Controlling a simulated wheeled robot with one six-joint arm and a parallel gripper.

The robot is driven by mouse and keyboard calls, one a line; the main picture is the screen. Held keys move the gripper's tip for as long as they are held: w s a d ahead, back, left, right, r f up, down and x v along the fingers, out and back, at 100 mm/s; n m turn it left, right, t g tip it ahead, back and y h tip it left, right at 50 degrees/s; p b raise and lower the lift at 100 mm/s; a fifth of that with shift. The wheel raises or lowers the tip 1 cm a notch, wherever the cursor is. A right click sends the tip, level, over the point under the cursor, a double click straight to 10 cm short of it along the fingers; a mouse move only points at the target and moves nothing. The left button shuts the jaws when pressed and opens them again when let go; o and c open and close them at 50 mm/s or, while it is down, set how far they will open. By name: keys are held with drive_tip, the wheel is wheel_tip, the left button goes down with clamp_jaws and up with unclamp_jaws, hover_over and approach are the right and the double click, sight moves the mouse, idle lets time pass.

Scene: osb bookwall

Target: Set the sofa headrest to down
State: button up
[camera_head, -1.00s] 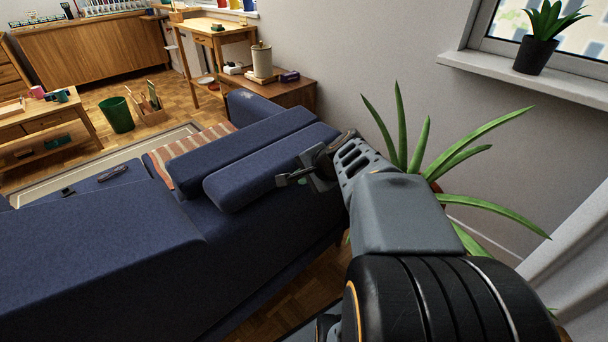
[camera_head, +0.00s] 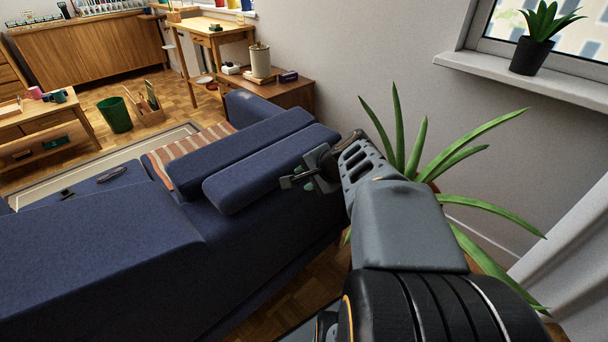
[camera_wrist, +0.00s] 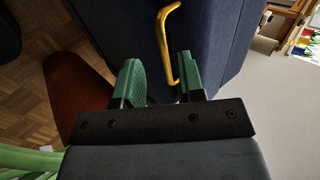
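The blue sofa (camera_head: 80,250) fills the left and middle of the head view. A padded blue headrest block (camera_head: 265,172) is raised along its top, beside another long cushion (camera_head: 240,146). My gripper (camera_head: 288,180) is at the right end of the near block; contact cannot be told. In the wrist view, my gripper (camera_wrist: 158,72) has its two green fingers apart. A brass handle (camera_wrist: 166,42) on the dark blue upholstery (camera_wrist: 130,30) reaches down into the gap, closer to the right finger. The fingers are not closed on it.
A spiky green plant (camera_head: 415,150) stands behind and right of my arm, close to it. The grey wall (camera_head: 340,60) and window sill (camera_head: 500,72) are beyond. A low wooden cabinet (camera_head: 290,92) stands past the sofa's far end.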

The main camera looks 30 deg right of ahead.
drive_tip(key=p+v, duration=0.5)
drive_tip(key=v, duration=0.6)
drive_tip(key=shift+s+r, duration=0.2)
drive_tip(key=shift+s, duration=0.05)
drive_tip(key=shift+d, duration=0.1)
drive_tip(key=a+r+n+g+p, duration=0.2)
drive_tip(key=a+r+n+p, duration=0.5)
drive_tip(key=r+p, duration=0.3)
drive_tip(key=a+r+n+g+h+p, duration=0.1)
drive_tip(key=a+r+n+g+p, duration=0.2)
drive_tip(key=p, duration=1.5)
drive_tip(key=a+r+n, duration=0.4)
drive_tip(key=r+n, duration=0.2)
drive_tip(key=r, duration=0.1)
drive_tip(key=shift+w+a+r+h, duration=0.2)
drive_tip(key=shift+a+r+h, duration=0.05)
drive_tip(key=shift+a+h, duration=0.1)
drive_tip(key=shift+a, duration=0.1)
